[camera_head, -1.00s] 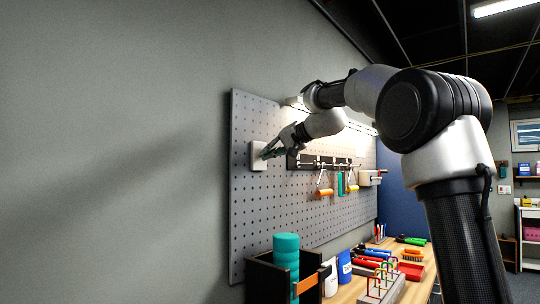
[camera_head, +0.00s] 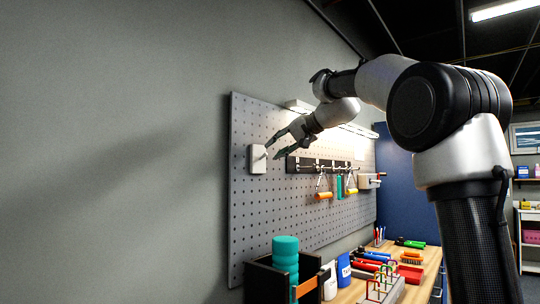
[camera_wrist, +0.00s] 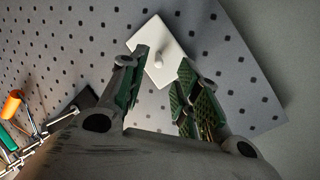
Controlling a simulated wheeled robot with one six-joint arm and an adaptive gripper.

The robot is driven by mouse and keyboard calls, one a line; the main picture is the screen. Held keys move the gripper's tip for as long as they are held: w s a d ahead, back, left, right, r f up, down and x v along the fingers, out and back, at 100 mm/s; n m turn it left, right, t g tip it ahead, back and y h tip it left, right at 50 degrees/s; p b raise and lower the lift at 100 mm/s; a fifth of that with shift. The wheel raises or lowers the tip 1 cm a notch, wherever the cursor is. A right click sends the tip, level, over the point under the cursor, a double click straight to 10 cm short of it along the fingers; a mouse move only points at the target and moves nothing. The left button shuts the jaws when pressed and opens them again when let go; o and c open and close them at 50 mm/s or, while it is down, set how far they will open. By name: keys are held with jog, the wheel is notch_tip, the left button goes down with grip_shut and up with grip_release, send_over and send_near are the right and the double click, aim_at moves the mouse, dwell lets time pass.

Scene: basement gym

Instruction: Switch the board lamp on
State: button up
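The white switch plate (camera_head: 257,159) is on the left part of the grey pegboard (camera_head: 245,215). In the wrist view the plate (camera_wrist: 166,72) carries a small pale toggle (camera_wrist: 158,61). My gripper (camera_head: 273,151) is open and empty, just right of the plate in the head view. In the wrist view its fingers (camera_wrist: 163,68) stand apart, with the toggle between them in the picture; I see no contact. The board lamp (camera_head: 355,129) is a long white bar along the board's top edge. The board under it is brightly lit.
A black tool rail (camera_head: 305,165) with hanging tools, one with an orange handle (camera_head: 324,195), is right of the switch. The wall to the left is bare.

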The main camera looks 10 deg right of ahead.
jog(key=v, duration=0.7)
jog(key=shift+w+d, duration=0.1)
jog(key=shift+d, duration=0.15)
